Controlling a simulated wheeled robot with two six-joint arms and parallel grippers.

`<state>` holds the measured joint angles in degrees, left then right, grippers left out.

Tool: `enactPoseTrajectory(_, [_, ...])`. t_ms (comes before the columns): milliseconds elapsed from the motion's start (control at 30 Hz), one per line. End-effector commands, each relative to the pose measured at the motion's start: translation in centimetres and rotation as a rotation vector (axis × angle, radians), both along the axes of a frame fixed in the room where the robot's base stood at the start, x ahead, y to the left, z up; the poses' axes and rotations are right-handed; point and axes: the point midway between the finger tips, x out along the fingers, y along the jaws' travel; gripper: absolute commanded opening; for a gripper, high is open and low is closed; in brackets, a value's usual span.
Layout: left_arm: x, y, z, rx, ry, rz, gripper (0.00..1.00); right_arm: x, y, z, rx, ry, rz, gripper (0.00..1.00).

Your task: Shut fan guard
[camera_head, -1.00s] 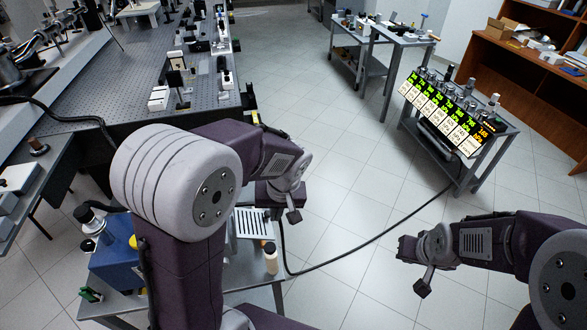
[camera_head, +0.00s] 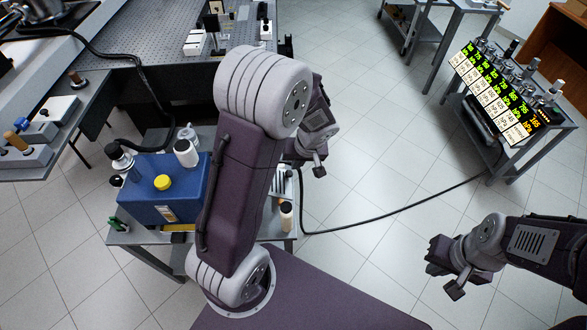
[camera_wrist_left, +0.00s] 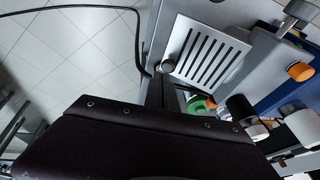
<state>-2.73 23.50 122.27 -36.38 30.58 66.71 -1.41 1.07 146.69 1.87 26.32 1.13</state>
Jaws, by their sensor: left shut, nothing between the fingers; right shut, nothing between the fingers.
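A white slotted plate, which looks like the fan guard (camera_wrist_left: 207,52), lies over the grey bench top in the left wrist view. In the head view only a strip of the guard (camera_head: 285,182) shows, as my left arm hides the rest. I cannot tell how far it stands open. My left gripper (camera_head: 318,166) is shut and empty, close to the guard in the head view. My right gripper (camera_head: 448,280) is shut and empty over the floor at right.
A blue box (camera_head: 150,205) with a yellow cap stands on the small bench, with bottles around it. A pale bottle (camera_head: 286,215) stands at the bench's right edge. A black cable (camera_head: 400,213) crosses the floor to a cart with lit displays (camera_head: 495,85). Open floor lies between.

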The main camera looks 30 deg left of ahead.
Motion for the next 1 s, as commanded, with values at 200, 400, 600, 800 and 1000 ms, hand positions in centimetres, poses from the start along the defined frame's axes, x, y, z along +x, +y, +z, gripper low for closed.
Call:
enactPoseTrajectory(200, [-0.5,0.8,-1.9,-0.002,0.000,0.001,0.00,0.0,0.0,-0.6,0.000,0.000,0.000,0.00])
enactPoseTrajectory(400, [-0.6,0.9,-2.0,-0.002,-0.001,-0.001,0.00,0.0,0.0,-0.6,0.000,0.000,0.000,0.00])
enactPoseTrajectory(600, [-0.5,0.8,-2.1,0.000,0.000,-0.001,0.00,0.0,0.0,-0.7,0.000,0.000,0.000,0.00])
enactPoseTrajectory(800, [-0.5,0.7,-3.0,0.035,0.021,-0.002,0.00,0.0,0.0,-2.0,0.000,0.000,0.000,0.00])
enactPoseTrajectory(1000, [-0.4,0.7,-4.9,0.138,0.082,-0.005,0.00,0.0,0.0,-5.0,0.000,0.000,0.000,0.00])
